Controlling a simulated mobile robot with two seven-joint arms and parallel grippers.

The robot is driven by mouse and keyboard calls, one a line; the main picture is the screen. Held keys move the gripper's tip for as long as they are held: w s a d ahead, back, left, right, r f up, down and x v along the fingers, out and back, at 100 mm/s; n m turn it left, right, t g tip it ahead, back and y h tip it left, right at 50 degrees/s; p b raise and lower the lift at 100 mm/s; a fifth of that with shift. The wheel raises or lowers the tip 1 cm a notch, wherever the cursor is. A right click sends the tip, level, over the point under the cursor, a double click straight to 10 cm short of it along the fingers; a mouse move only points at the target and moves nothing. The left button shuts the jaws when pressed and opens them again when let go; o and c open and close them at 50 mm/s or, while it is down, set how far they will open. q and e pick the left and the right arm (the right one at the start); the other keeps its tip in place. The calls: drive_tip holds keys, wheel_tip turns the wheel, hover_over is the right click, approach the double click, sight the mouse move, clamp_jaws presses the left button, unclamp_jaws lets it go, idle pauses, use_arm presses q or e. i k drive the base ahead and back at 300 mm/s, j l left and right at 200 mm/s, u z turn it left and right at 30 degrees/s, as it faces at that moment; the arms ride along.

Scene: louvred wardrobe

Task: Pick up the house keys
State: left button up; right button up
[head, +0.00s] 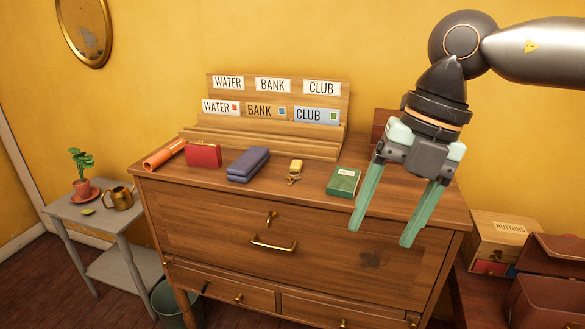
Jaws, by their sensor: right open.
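The house keys (294,172), on a yellow tag or fob, lie on the top of the wooden dresser (225,183), between a blue-grey case and a green box. My right gripper (382,235) hangs over the right part of the dresser, fingers pointing down. It is open and empty, to the right of the keys and apart from them. My left gripper is not in view.
On the dresser stand an orange roll (165,154), a red purse (203,154), the blue-grey case (248,164), the green box (343,182) and a wooden card rack (325,137). A grey side table (70,208) is left; a box labelled "BUTTONS" (490,240) is right.

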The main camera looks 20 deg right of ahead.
sight(296, 166)
drive_tip(key=i, duration=1.4)
